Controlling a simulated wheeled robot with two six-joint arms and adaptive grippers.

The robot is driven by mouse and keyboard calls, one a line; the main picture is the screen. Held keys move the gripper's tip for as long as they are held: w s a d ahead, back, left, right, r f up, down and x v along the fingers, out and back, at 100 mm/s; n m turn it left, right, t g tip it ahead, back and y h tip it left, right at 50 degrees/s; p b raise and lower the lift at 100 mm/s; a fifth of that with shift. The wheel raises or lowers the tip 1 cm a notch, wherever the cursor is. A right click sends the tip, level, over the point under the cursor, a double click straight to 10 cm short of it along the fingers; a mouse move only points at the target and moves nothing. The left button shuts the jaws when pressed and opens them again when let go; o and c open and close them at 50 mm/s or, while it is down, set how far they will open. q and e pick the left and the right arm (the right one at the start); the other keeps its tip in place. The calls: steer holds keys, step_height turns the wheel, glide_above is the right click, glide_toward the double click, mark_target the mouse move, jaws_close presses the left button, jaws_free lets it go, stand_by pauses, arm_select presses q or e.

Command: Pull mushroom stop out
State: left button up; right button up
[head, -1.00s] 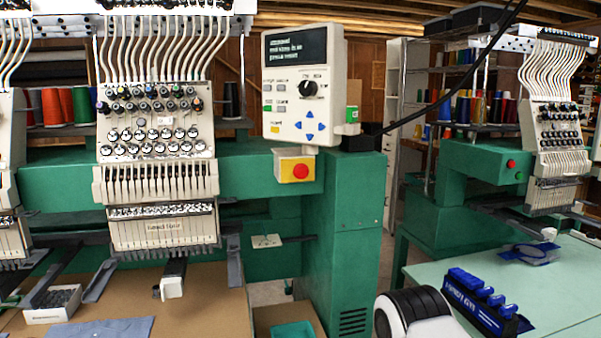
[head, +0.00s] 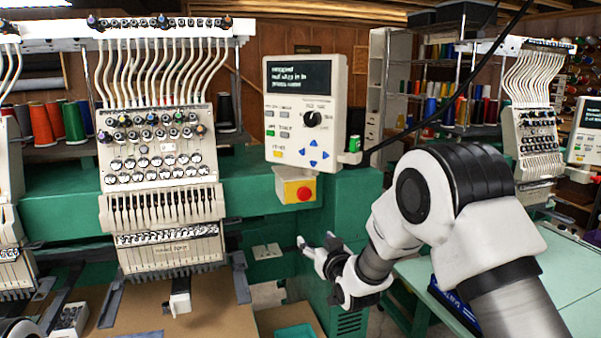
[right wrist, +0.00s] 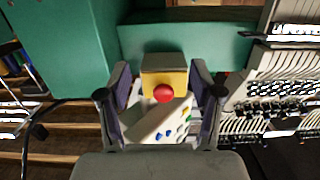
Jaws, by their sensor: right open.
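The red mushroom stop (head: 304,194) sits on the front of a small yellow and white box (head: 287,183) under the control panel, on the green machine. My right gripper (head: 316,242) is open and empty, below and slightly right of the stop in the head view. In the right wrist view the red stop (right wrist: 163,93) and its yellow-faced box (right wrist: 165,72) appear between the two open fingers, farther off and apart from them. My left gripper cannot be made out in the head view.
The control panel (head: 303,108) with screen, knob and blue buttons is right above the stop. The embroidery head (head: 160,170) stands to the left. A green table (head: 560,270) is at the right. A black cable (head: 425,115) hangs behind my right arm.

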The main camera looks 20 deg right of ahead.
steer(key=t+p, duration=0.1)
glide_toward(305, 195)
steer(key=w, duration=0.1)
steer(key=w+p, duration=0.3)
steer(key=w, duration=0.4)
steer(key=shift+w+a, duration=0.1)
steer(key=shift+w, duration=0.65)
arm_select(q)
step_height(305, 195, up, 6)
steer(key=shift+f, duration=0.15)
arm_select(e)
steer(key=shift+s, duration=0.1)
